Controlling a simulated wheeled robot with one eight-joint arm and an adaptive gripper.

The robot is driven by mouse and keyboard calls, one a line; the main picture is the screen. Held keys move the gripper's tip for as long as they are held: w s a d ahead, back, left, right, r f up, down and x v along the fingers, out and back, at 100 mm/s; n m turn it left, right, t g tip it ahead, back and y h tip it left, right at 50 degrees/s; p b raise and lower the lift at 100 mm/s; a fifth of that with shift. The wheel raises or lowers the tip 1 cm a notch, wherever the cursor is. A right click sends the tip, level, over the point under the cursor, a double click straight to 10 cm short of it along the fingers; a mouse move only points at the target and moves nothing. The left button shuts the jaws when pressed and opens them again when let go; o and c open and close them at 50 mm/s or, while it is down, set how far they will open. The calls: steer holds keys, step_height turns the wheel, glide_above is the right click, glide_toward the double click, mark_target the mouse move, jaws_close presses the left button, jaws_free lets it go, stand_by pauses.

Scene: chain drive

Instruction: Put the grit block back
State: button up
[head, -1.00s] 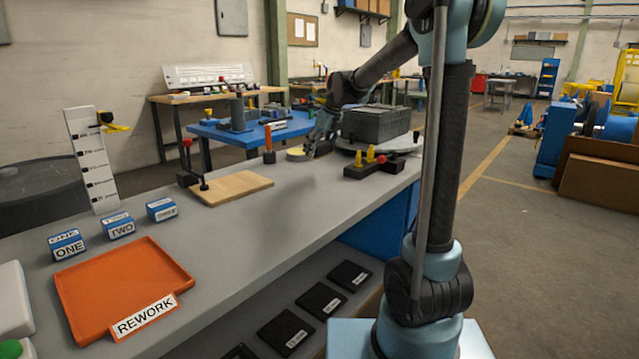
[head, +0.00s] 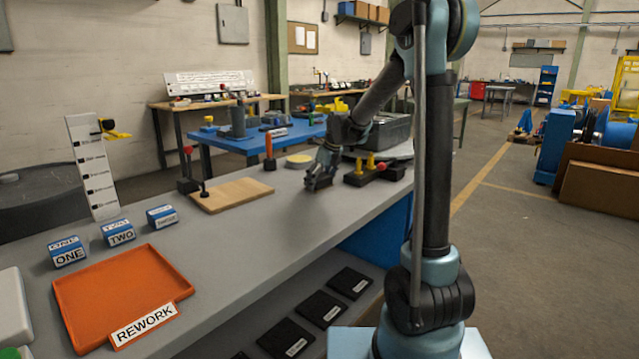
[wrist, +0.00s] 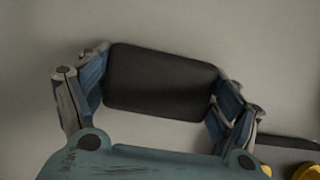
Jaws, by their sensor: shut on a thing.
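My gripper (wrist: 161,80) is shut on a dark, flat, round-cornered block, the grit block (wrist: 158,76), in the wrist view. Its fingers press on the block's left and right ends. In the head view my gripper (head: 319,179) points down over the far part of the grey bench (head: 245,235), left of a black holder with yellow and red pegs. The block is hard to make out there. Whether it touches the bench or hangs just above it I cannot tell.
The black peg holder (head: 373,174) stands close right of my gripper. A yellow disc (head: 299,160) lies behind it, and a wooden board (head: 232,196) lies to the left. An orange REWORK tray (head: 120,290) and several numbered blocks sit nearer. Bare bench lies between.

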steer(key=o, duration=1)
steer(key=shift+f, duration=0.1)
steer(key=shift+o, duration=0.2)
steer(key=v, duration=1.1)
steer(key=s+d+n, duration=0.5)
steer(key=s+d, duration=0.2)
steer(key=s, duration=0.2)
steer(key=s+d+f+n+h, duration=0.1)
steer(key=s+d+f+n, duration=0.3)
steer(key=s+n, duration=0.3)
steer(key=s+d+f+n+h, duration=0.1)
steer(key=s+d+f+n, duration=0.4)
steer(key=s, duration=0.7)
steer(key=s+d+f+n+h, duration=0.1)
steer(key=s+d+f+n, duration=0.4)
steer(key=s+f+n, duration=0.3)
steer(key=shift+s+n+g, duration=0.3)
steer(key=shift+s+n, duration=0.2)
steer(key=shift+s, duration=0.65)
